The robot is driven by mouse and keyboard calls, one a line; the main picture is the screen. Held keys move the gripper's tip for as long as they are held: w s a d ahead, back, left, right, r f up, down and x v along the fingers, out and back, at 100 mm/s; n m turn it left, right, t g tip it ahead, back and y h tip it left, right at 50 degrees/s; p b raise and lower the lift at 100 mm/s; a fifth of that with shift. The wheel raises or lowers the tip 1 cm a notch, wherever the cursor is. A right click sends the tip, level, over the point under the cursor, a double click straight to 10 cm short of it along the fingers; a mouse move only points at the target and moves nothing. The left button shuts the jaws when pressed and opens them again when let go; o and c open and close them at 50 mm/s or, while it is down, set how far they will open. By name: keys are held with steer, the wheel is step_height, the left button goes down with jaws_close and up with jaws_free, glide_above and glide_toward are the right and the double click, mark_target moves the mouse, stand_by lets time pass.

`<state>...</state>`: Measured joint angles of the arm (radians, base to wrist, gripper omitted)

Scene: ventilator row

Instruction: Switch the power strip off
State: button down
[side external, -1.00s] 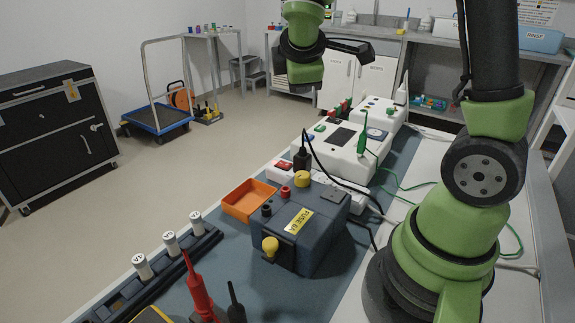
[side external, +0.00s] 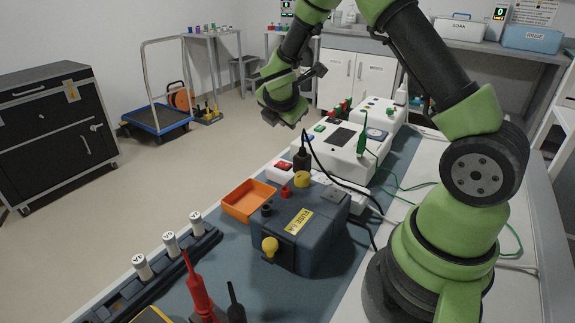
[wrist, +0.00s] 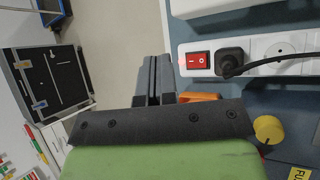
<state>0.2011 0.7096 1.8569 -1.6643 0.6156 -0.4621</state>
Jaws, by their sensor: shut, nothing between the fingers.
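The white power strip (side external: 273,172) lies on the bench behind the dark blue-grey fuse box. Its red rocker switch (side external: 284,165) is at its left end; the wrist view shows the strip (wrist: 187,73) and the red switch (wrist: 197,60), with a black plug (wrist: 230,60) in the socket beside it. The switch is marked I and O; I cannot tell which side is pressed. My gripper (side external: 298,118) is in the air above and behind the strip's left end. In the wrist view its dark fingers (wrist: 155,64) are together, empty, left of the switch and apart from it.
The fuse box (side external: 310,240) with a yellow knob stands in front of the strip. An orange tray (side external: 249,200) sits to the left. A white ventilator unit (side external: 340,150) stands behind the strip. A black cable (side external: 345,185) arches from the plug over the strip.

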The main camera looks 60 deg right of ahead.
mark_target(289, 165)
steer(key=shift+s+f, duration=0.2)
steer(key=shift+f, duration=1.2)
steer(key=shift+s+f, duration=0.15)
steer(key=shift+f, duration=1.3)
steer(key=shift+s+f, duration=0.2)
steer(key=shift+f, duration=1.2)
steer(key=shift+f, duration=0.1)
steer(key=shift+f, duration=0.3)
steer(key=shift+s+f, duration=0.2)
steer(key=shift+f, duration=0.4)
steer(key=shift+r, duration=0.7)
steer(key=shift+w+r, duration=0.1)
steer(key=shift+r, duration=0.1)
steer(key=shift+w+r, duration=0.15)
steer(key=shift+r, duration=1.05)
steer(key=shift+w+r, duration=0.15)
steer(key=shift+r, duration=1.05)
